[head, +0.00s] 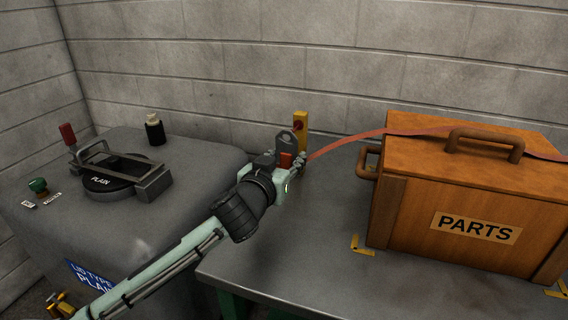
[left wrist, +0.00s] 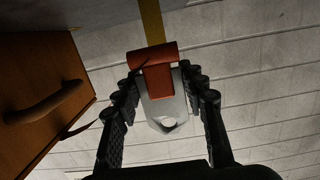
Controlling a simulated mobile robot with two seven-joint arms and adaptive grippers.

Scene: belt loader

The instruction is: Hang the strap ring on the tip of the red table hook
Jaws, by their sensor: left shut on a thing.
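My left gripper (head: 290,158) is shut on the strap ring, a grey metal plate with a hole (head: 286,139), and holds it above the table with the hole end up. In the left wrist view the plate (left wrist: 160,107) sits between my fingers, with a red-orange piece (left wrist: 152,57) at its end. The orange-red strap (head: 350,140) runs from the gripper to the box. A yellow upright (head: 303,118) with a red part (head: 297,127), seemingly the table hook, stands just behind the ring. The hook's tip is not clear, and I cannot tell whether it touches the ring.
A wooden PARTS box (head: 400,217) with brown handles stands at the right, with the strap over its lid. The tabletop (head: 300,240) in front is clear.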

